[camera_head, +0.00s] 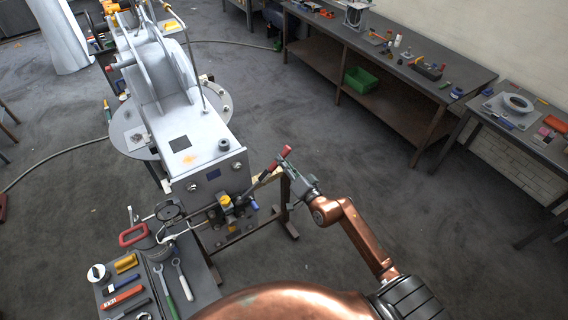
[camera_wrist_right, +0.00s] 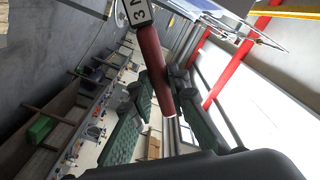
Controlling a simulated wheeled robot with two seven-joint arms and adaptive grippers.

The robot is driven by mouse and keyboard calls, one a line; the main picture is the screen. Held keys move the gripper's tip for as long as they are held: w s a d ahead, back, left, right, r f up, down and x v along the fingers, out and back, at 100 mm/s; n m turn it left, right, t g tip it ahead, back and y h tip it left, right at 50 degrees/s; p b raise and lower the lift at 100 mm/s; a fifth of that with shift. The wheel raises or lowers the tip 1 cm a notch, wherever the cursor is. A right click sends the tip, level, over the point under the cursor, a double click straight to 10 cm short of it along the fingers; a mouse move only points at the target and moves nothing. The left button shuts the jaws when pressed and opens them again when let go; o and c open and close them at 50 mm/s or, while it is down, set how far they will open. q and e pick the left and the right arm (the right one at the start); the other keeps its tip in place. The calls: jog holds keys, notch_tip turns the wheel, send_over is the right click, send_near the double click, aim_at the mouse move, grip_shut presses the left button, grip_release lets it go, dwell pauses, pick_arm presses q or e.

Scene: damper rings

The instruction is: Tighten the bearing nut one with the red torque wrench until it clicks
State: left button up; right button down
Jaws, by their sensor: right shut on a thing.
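My right gripper (camera_head: 290,166) is shut on the red-handled torque wrench (camera_head: 270,171) beside the front of the pale grey machine. In the right wrist view the red handle (camera_wrist_right: 153,62) passes between the green-padded fingers (camera_wrist_right: 168,100), with a white marked label (camera_wrist_right: 138,12) above it. In the head view the wrench slants down left from the gripper toward the machine's front face (camera_head: 213,178). Round fittings (camera_head: 237,165) show on that face; I cannot tell which is bearing nut one, nor whether the wrench head is on it. My left gripper is not in view.
Yellow-topped fittings (camera_head: 225,201) sit low on the machine front. A tool cart (camera_head: 196,272) with spanners stands at the lower left. A long bench (camera_head: 455,82) with a green bin (camera_head: 361,79) below is at the back right. The floor (camera_head: 345,150) between is clear.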

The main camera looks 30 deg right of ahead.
jog(key=shift+w+r, duration=0.1)
jog(key=shift+w, duration=0.2)
jog(key=c, duration=1.8)
grip_release()
jog(key=c, duration=0.4)
